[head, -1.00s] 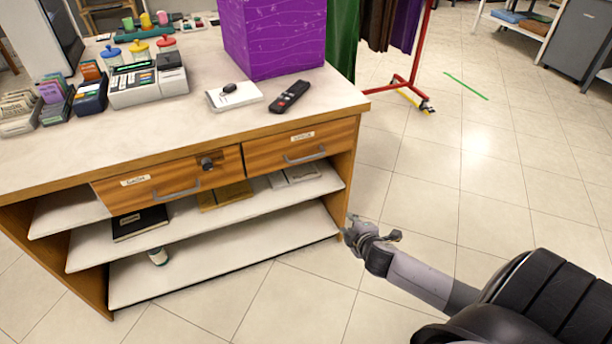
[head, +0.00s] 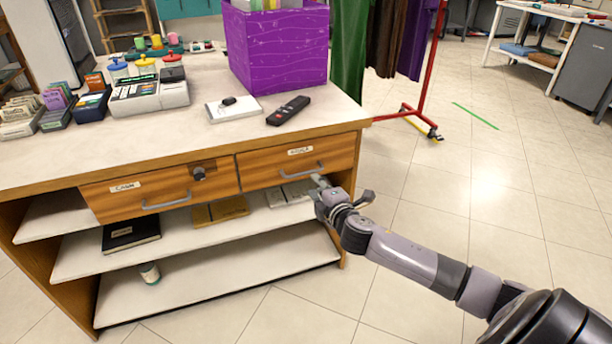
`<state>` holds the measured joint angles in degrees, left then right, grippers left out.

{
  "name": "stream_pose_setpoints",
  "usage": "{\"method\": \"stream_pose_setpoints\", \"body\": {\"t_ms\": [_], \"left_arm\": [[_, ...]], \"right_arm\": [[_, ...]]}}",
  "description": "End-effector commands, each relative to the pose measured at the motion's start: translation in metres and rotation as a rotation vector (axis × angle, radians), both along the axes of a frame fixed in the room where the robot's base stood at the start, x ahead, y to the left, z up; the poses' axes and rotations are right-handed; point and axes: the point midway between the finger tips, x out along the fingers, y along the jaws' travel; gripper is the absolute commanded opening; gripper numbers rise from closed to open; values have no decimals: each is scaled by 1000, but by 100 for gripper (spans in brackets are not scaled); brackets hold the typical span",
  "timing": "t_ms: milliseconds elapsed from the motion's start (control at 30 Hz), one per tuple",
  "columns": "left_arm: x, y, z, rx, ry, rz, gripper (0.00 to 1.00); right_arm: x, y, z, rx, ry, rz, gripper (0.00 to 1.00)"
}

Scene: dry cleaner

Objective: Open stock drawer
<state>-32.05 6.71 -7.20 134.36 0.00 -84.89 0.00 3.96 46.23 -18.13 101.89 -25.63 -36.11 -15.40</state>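The counter has two wooden drawers side by side, both shut. The right drawer (head: 270,174) has a small label too blurred to read surely and a grey bar handle (head: 302,172). The left drawer (head: 120,204) has a label that seems to read CASH, a handle (head: 166,203) and a dark lock knob (head: 199,174). My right gripper (head: 342,188) is open and empty, with its fingers spread just below and right of the right drawer's handle. One fingertip is close to the handle's right end; I cannot tell if they touch. My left gripper is out of view.
Open shelves below hold a black book (head: 131,232) and a small jar (head: 150,273).

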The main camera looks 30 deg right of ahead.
Motion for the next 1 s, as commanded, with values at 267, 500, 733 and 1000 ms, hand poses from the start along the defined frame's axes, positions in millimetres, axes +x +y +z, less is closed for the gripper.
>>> {"method": "stream_pose_setpoints", "body": {"t_ms": [267, 500, 733, 1000], "left_arm": [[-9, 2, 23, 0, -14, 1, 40], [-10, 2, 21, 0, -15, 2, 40], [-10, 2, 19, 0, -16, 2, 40], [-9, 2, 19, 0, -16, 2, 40]], "right_arm": [[50, -12, -12, 0, -2, -2, 29], [80, -19, -18, 0, -2, 0, 29], [90, -21, -20, 0, 0, 1, 29], [90, -21, -20, 0, 0, 1, 27]]}}
